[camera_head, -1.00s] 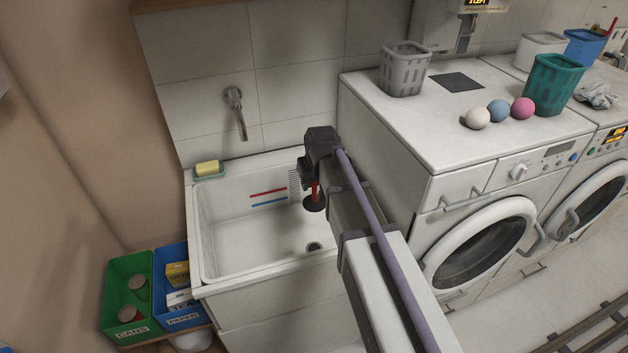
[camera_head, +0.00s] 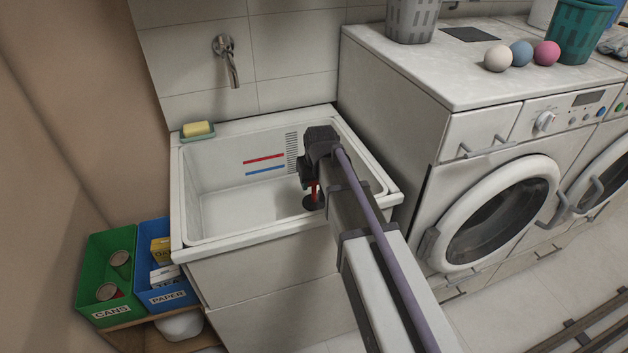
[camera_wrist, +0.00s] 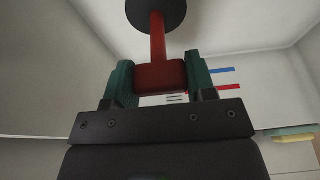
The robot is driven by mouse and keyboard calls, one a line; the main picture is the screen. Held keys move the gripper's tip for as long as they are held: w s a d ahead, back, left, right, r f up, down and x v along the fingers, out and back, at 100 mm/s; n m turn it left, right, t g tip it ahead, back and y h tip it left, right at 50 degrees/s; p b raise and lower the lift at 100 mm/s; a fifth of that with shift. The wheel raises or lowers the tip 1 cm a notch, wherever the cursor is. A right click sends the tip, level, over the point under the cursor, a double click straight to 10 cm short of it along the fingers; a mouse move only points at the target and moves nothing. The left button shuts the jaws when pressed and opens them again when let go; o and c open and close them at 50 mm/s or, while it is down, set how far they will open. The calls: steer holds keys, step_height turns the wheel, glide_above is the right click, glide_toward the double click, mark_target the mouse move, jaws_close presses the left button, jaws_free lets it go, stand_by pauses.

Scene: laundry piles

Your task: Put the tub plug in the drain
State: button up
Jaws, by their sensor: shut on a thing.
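The tub plug is a black disc with a red handle (camera_head: 309,202). My gripper (camera_head: 314,184) is shut on the red handle and holds the plug over the right part of the white tub (camera_head: 215,241), disc downward. In the wrist view the green fingers of my gripper (camera_wrist: 160,76) stand on both sides of the handle, with the plug's black disc (camera_wrist: 156,13) beyond them. The plug appears to hang below rim level; its gap to the tub floor cannot be told. The drain is not visible now.
A yellow sponge (camera_head: 198,128) lies on a green dish at the tub's back left corner, near the wall tap (camera_head: 229,62). A washing machine (camera_head: 420,120) stands close on the right. Green (camera_head: 104,262) and blue (camera_head: 161,293) bins stand left of the tub.

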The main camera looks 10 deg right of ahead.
mark_target(315, 193)
step_height(315, 193, down, 6)
steer(key=b, duration=0.5)
steer(key=shift+f, duration=0.15)
steer(key=shift+f+b, duration=0.5)
steer(key=shift+b, duration=0.05)
steer(key=o, duration=1.3)
steer(key=shift+r, duration=0.1)
step_height(315, 193, up, 10)
steer(key=p, duration=1)
steer(key=shift+r, duration=0.1)
steer(key=s+r+g+p, duration=0.1)
steer(key=s+r+p, duration=0.1)
steer(key=s, duration=0.4)
steer(key=s+r+g+p, duration=0.1)
steer(key=s+r+p, duration=0.1)
steer(key=s, duration=0.5)
steer(key=s+r+m+g+p, duration=0.1)
steer(key=s+r+p, duration=0.1)
steer(key=s, duration=0.5)
steer(key=shift+r+p, duration=0.1)
steer(key=shift+p, duration=0.5)
